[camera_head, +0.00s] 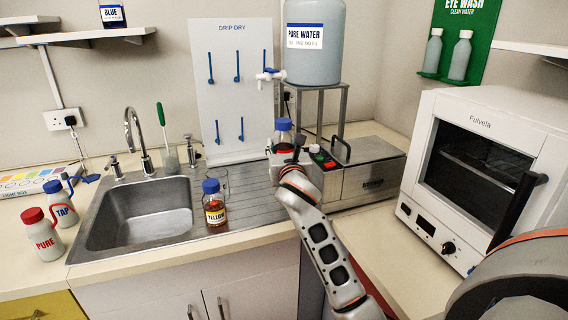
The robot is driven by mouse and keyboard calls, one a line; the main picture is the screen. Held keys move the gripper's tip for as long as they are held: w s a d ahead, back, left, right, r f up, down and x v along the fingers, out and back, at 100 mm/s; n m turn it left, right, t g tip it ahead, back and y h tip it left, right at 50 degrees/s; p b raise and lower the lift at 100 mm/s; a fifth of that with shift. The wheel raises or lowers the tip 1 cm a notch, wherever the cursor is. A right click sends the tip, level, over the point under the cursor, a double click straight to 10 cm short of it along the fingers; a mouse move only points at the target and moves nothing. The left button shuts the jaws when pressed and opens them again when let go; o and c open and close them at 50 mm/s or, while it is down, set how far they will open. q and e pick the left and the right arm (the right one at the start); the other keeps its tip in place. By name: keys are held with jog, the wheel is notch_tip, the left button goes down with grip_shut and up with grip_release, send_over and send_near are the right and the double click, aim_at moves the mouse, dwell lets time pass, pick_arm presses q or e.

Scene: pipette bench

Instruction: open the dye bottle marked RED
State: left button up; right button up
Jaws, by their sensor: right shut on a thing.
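A bottle with a blue cap (283,125) stands upright on the far right of the steel drainer, in front of the water stand. Its clear neck and a reddish part below the cap show; its lower part and any marking are hidden or too small to read. My right gripper (284,156) is at the bottle's body, below the cap, and is shut on it. The cap is on the bottle. My left gripper is not in view.
A YELLOW bottle (214,205) stands at the drainer's front edge, beside a clear glass (220,180). A steel bath (365,170) and a white oven (470,165) stand on the right.

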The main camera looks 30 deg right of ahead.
aim_at(284, 131)
notch_tip(284, 131, up, 5)
jog(key=shift+p, duration=0.3)
jog(key=o, duration=0.5)
jog(key=c, duration=0.7)
jog(key=shift+o, duration=0.2)
